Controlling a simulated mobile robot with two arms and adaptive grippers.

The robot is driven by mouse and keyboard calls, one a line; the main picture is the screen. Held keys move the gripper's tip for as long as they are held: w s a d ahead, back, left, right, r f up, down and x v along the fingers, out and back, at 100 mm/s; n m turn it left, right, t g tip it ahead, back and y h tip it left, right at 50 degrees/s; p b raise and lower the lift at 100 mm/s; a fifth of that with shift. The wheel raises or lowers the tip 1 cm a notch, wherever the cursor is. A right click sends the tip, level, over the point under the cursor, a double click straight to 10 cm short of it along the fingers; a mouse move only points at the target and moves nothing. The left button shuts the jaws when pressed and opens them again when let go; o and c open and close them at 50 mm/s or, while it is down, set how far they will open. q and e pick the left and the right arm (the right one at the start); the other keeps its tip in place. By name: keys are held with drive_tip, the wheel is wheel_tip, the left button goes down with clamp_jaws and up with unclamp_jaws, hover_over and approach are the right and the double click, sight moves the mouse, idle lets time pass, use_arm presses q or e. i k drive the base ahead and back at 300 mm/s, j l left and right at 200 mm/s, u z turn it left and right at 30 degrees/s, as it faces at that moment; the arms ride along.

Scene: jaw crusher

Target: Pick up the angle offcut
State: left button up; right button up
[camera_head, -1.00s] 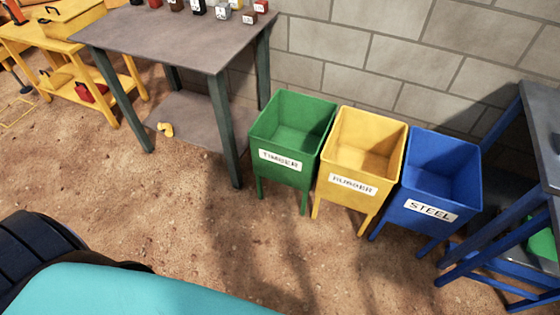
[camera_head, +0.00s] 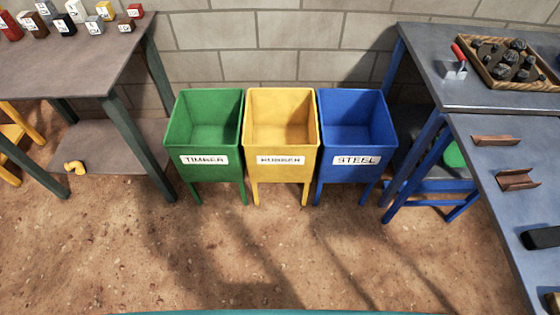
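Two rusty brown metal pieces lie on the grey-blue bench at the right. The farther one (camera_head: 495,140) is a narrow, long piece with the look of an angle offcut. The nearer one (camera_head: 516,181) is wider and looks like a channel with raised sides. I cannot tell for certain which is the angle offcut. Both lie apart, with nothing touching them. Neither of my grippers is in view.
Green (camera_head: 205,122), yellow (camera_head: 282,120) and blue (camera_head: 356,119) bins, labelled timber, rubber and steel, stand by the wall. A wooden tray (camera_head: 533,84) of dark lumps and a black object (camera_head: 543,237) are on the right benches. The floor before the bins is clear.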

sight(481, 140)
drive_tip(key=z, duration=1.55)
